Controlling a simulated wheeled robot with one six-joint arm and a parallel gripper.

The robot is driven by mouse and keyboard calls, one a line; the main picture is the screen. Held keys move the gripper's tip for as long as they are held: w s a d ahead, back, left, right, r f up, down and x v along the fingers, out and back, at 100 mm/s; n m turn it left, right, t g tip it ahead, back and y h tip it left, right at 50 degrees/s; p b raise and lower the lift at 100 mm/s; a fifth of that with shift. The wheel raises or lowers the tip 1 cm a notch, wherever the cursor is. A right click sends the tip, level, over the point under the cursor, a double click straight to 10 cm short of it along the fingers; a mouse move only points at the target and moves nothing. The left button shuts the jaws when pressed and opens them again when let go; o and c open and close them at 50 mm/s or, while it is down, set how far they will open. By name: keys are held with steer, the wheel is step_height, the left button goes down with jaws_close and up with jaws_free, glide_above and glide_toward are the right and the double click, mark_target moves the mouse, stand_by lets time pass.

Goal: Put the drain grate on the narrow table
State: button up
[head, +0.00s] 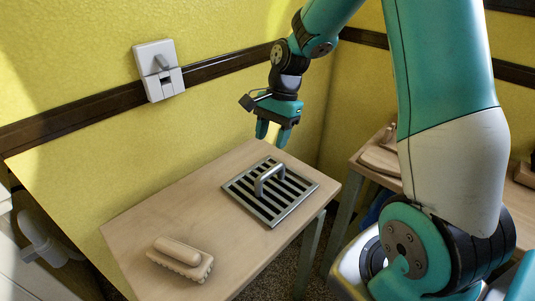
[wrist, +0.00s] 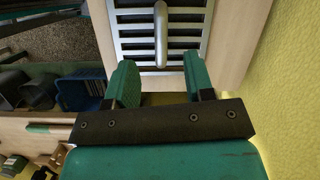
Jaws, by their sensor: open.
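The drain grate (head: 284,201) is a square silver frame with dark slots and a raised bar handle. It lies flat on a light wooden table (head: 190,214), near that table's right end. My gripper (head: 272,134) is open and empty, above and behind the grate, with its green fingers pointing down. In the wrist view the grate (wrist: 160,36) shows at the top, its handle upright in the picture between and beyond the two fingertips (wrist: 159,75). I cannot tell whether this table or the one at the right is the narrow table.
A wooden scrubbing brush (head: 180,257) lies at the table's near left. A second wooden table (head: 366,160) with wooden items stands at the right, past a gap. In the wrist view a blue crate (wrist: 82,90) sits at the left. A yellow wall with a switch box (head: 158,70) stands behind.

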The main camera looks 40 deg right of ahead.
steer(key=s+a+r+n, duration=0.5)
steer(key=s+a+n, duration=0.4)
steer(key=s+n, duration=0.1)
steer(key=s+a+r+n, duration=0.6)
steer(key=s+a+n, duration=0.3)
steer(key=s+n, duration=0.1)
steer(key=shift+s+a+n+t+y, duration=0.15)
steer(key=shift+s+n+t+y, duration=0.15)
steer(key=shift+s+n+y, duration=0.15)
